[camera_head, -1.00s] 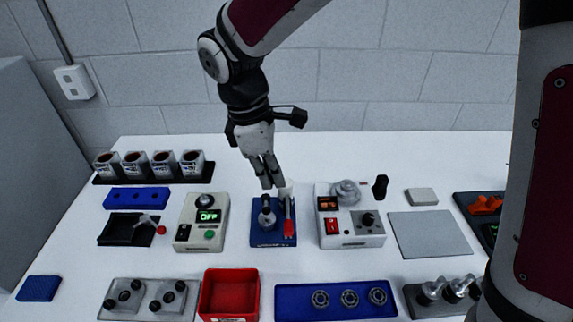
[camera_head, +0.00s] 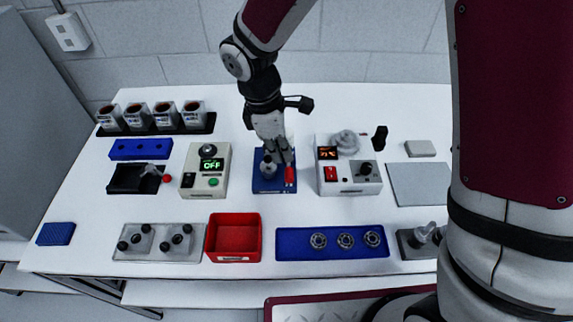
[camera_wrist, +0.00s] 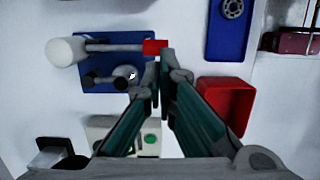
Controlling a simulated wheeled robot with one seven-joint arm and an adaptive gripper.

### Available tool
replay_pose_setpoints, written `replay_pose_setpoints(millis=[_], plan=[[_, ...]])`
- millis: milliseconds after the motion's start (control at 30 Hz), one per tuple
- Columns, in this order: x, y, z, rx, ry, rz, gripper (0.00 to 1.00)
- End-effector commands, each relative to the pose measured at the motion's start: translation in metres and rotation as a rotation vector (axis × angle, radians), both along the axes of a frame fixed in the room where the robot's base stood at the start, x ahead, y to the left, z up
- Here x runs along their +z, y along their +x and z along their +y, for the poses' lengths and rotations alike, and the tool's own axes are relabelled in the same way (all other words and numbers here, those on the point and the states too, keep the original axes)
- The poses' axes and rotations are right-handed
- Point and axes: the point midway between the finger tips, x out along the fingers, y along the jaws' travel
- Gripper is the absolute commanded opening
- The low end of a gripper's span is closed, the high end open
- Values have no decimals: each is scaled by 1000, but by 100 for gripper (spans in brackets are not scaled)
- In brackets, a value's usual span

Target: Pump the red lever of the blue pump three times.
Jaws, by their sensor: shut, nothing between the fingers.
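The blue pump (camera_head: 262,184) stands on the white table in the middle of the head view, between two boxes with displays. Its red lever (camera_head: 290,175) is at its right front side. In the wrist view the blue pump base (camera_wrist: 97,82) is at upper left, and the red lever tip (camera_wrist: 154,47) ends a grey rod that runs from a white cylinder. My gripper (camera_head: 284,163) is shut and empty, pointing down over the pump. In the wrist view its fingertips (camera_wrist: 166,55) are right beside the red tip. I cannot tell whether they touch it.
A box reading OFF (camera_head: 206,172) stands left of the pump, and a box with a red switch (camera_head: 349,178) stands right. A red bin (camera_head: 233,238) and a blue tray with rings (camera_head: 292,247) lie in front. Bare table lies between the pump and these.

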Motion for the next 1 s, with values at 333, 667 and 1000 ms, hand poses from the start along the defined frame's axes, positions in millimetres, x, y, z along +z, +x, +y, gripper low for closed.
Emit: replay_pose_setpoints(millis=[333,667,1000], plan=[[-47,-2,-10,-2,-2,3,0],[-54,-1,-11,-1,0,0,0],[-72,-7,-11,2,-2,4,0]])
